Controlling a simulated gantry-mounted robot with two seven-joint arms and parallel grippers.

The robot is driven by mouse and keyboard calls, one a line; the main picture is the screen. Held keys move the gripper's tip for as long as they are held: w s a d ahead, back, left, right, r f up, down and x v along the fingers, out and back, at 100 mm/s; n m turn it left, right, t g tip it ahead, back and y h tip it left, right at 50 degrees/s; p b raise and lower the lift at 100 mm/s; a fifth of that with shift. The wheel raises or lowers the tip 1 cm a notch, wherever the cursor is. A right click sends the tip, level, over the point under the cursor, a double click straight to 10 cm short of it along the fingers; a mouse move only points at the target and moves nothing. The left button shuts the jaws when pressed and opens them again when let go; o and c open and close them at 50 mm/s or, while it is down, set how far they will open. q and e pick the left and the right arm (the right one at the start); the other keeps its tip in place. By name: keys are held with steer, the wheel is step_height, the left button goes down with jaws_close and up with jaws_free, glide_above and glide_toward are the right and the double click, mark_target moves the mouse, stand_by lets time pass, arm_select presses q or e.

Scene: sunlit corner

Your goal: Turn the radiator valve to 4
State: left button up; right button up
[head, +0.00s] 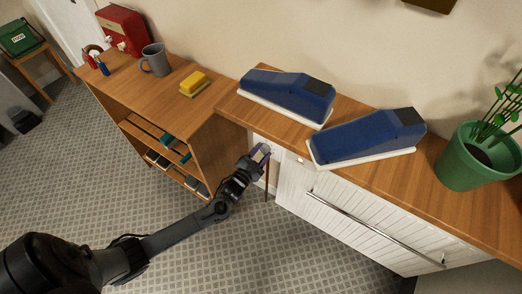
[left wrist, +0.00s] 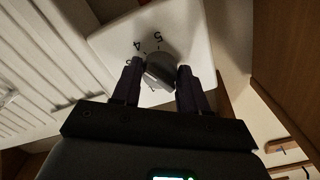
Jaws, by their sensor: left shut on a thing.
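The radiator valve is a grey knob (left wrist: 159,70) on a white dial plate (left wrist: 110,42) in the left wrist view. Dark numerals on the plate include a 5 above the knob and a 4 to its upper left; another at the left is partly covered by a finger. My left gripper (left wrist: 157,82) is shut on the knob, one dark finger on each side. I cannot tell which numeral the knob points to. In the head view my left gripper (head: 262,153) is at the gap beside the white ribbed front, and the knob is hidden there. My right gripper is not in view.
White ribs (left wrist: 40,70) lie left of the dial, and a wooden side (left wrist: 285,60) lies close on its right. Above the white front (head: 340,215), the wooden top (head: 395,180) bears two blue shoe-like objects (head: 290,92) and a potted plant (head: 470,160).

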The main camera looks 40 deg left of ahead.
arm_select(q)
steer(key=shift+m+p, duration=0.3)
steer(key=shift+m, duration=0.2)
steer(key=o, duration=1)
steer(key=shift+o, duration=0.2)
steer(key=shift+s, duration=0.1)
